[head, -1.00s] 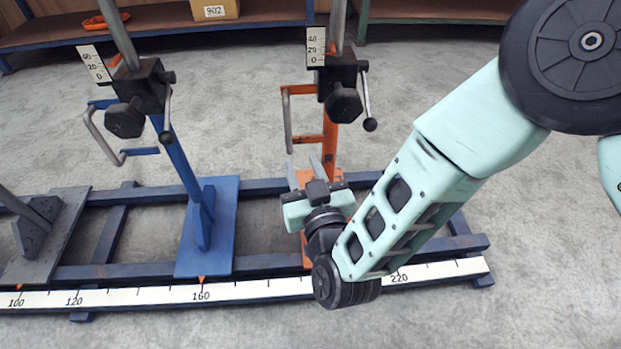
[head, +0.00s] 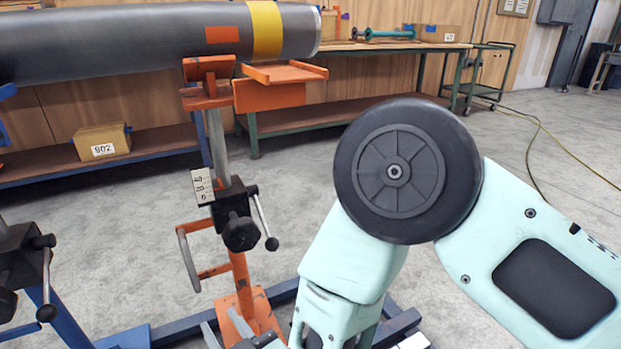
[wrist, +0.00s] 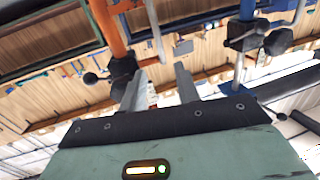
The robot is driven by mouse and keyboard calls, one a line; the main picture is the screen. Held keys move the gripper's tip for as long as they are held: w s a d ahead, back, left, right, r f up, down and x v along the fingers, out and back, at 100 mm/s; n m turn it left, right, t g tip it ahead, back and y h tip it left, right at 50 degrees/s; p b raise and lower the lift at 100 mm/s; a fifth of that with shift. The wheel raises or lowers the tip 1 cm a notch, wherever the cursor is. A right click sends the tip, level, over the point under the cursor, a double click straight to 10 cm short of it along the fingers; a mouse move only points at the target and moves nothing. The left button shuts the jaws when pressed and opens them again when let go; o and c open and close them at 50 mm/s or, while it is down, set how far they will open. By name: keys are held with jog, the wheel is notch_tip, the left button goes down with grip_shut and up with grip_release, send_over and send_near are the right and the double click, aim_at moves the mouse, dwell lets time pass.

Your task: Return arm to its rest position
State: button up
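My gripper (head: 228,332) is at the bottom of the head view, in front of the foot of the orange stand (head: 240,275); only its fingers and part of its body show there. In the wrist view my gripper (wrist: 164,85) has its two fingers apart with nothing between them. Past the fingers, the orange stand's post (wrist: 108,35) is on the left and the blue stand's post (wrist: 243,50) on the right. My arm is bent, its elbow at the right of the head view.
A grey pipe (head: 150,42) with a yellow band rests across the orange stand's top. A clamp handle (head: 265,222) sticks out from that stand. A green workbench (head: 335,115) and a box marked 902 (head: 102,142) are behind. Open floor lies to the right.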

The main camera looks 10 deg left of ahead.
jog(key=w+d+r+g+h, duration=0.3)
jog(key=d+r+g, duration=0.3)
jog(key=g, duration=0.1)
jog(key=s+d+r+m+g+h, duration=0.1)
jog(key=s+d+r+g+h, duration=0.2)
jog(key=d, duration=0.6)
jog(key=s+d+r+g+h, duration=0.1)
jog(key=s+d+h, duration=0.3)
jog(key=d, duration=0.5)
jog(key=s+d+r+m+g+h, duration=0.1)
jog(key=s+d+r+h, duration=0.2)
jog(key=d, duration=0.6)
notch_tip(320, 180, up, 35)
jog(key=s+p, duration=0.1)
jog(key=p, duration=3.5)
jog(key=shift+a+y, duration=0.4)
jog(key=shift+a, duration=0.05)
